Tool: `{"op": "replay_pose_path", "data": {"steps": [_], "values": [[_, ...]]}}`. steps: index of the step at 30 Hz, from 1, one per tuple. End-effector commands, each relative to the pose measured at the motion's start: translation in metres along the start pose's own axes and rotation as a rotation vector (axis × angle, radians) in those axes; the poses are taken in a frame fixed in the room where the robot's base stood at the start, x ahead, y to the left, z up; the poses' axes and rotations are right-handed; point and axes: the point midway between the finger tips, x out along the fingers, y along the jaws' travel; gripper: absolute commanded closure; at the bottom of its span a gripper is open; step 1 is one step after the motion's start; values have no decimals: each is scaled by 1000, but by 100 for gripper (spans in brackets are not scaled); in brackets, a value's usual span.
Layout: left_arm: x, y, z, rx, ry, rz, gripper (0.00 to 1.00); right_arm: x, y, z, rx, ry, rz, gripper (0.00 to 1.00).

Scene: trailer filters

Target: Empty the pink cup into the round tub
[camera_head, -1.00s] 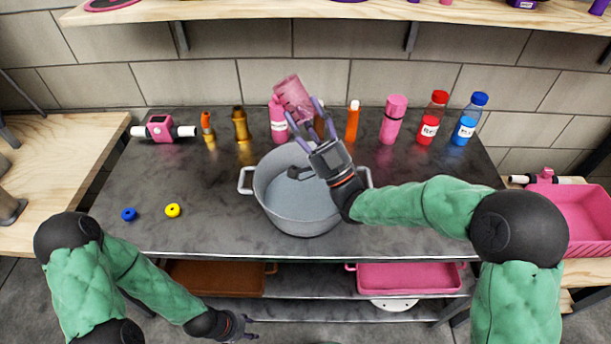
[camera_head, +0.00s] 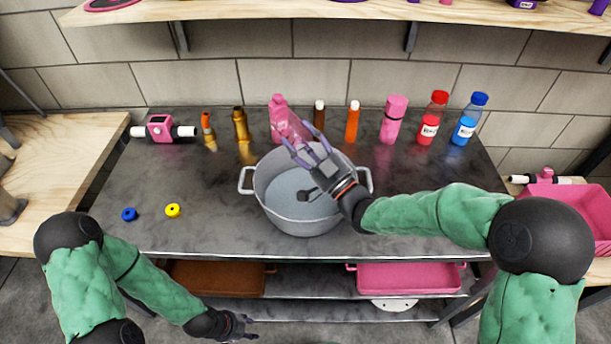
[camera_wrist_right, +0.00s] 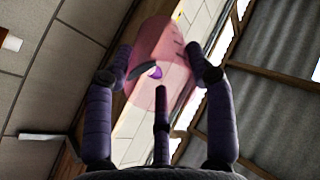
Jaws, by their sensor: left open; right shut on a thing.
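The pink cup (camera_head: 293,128) is translucent and tilted, held over the back rim of the round grey tub (camera_head: 268,198). My right gripper (camera_head: 303,147) is shut on the cup. In the right wrist view the cup (camera_wrist_right: 160,50) sits between the fingers, with a small purple patch on or in it; I cannot tell what that is. The fingers hide part of the cup in the head view. The tub stands on the dark table, and its visible inside is plain grey. My left gripper (camera_head: 240,326) is open and empty, low in front of the table.
Behind the tub stand a pink bottle (camera_head: 278,104), a brown bottle (camera_head: 319,116), an orange bottle (camera_head: 352,122), a pink flask (camera_head: 393,119), a red bottle (camera_head: 431,118) and a blue bottle (camera_head: 470,118). Blue and yellow rings lie left. The table's front left is mostly clear.

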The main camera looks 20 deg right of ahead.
Motion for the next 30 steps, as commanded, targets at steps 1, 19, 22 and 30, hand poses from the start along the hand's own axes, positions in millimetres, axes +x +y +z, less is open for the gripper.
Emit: {"op": "replay_pose_path", "data": {"steps": [1, 19, 22, 30], "values": [[0, 0, 0, 0, 0, 0, 56, 0, 0, 0, -1, -1, 0, 85], [0, 0, 0, 0, 0, 0, 56, -8, 2, 46, -6, -233, 11, 85], [0, 0, 0, 0, 0, 0, 56, -8, 3, 51, -8, -288, 14, 85], [0, 0, 0, 0, 0, 0, 56, -7, 3, 62, -9, -429, 20, 85]]}}
